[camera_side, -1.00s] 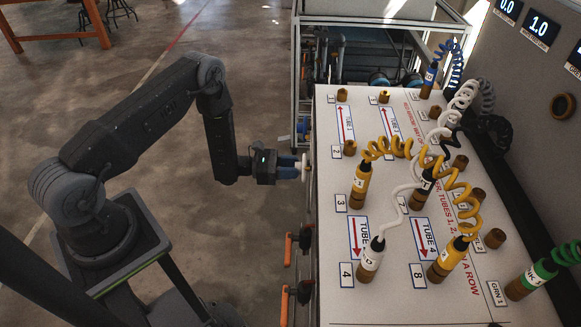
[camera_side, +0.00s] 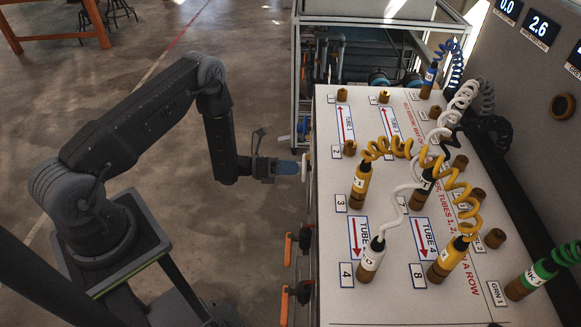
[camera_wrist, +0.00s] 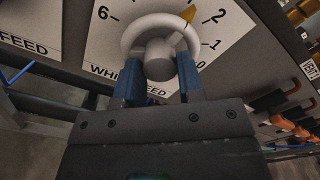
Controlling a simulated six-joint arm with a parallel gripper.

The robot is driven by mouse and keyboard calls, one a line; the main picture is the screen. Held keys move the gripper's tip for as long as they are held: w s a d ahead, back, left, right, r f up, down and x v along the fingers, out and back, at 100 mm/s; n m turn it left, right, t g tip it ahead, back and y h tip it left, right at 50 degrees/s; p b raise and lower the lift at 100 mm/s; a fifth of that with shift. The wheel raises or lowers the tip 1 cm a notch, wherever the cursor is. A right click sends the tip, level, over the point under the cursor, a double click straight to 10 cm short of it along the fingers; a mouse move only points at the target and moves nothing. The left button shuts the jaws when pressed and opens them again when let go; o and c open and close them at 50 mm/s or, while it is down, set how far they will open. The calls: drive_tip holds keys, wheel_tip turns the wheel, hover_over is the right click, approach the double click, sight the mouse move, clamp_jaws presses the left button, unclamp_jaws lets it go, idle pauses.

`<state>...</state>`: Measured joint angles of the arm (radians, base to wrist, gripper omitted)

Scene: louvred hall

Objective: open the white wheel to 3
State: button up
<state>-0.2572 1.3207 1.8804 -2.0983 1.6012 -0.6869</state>
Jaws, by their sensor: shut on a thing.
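The white wheel (camera_wrist: 128,38) is at the top of the wrist view, in front of a white dial plate with numbers. A yellow mark (camera_wrist: 188,14) on its rim lies just left of the 2. The 6 shows on the left of the dial and the 1 on the right; the top is cut off. My gripper (camera_wrist: 160,76) has its blue fingers shut on the wheel, one on each side of the grey hub. In the side view my gripper (camera_side: 290,168) reaches the wheel (camera_side: 305,167), seen edge-on at the bench's left side. A display (camera_side: 539,31) reads 2.6.
The bench top (camera_side: 340,300) carries brown sockets, coiled leads and tube labels. Orange-handled levers (camera_side: 288,246) stick out from the bench side below the wheel; they also show right in the wrist view (camera_wrist: 275,98).

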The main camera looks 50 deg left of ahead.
drive_tip(key=shift+n, duration=0.3)
drive_tip(key=o, duration=0.9)
drive_tip(key=v, duration=1.3)
drive_tip(key=shift+s+a, duration=0.25)
drive_tip(key=shift+s, duration=0.05)
drive_tip(key=shift+r, duration=0.1)
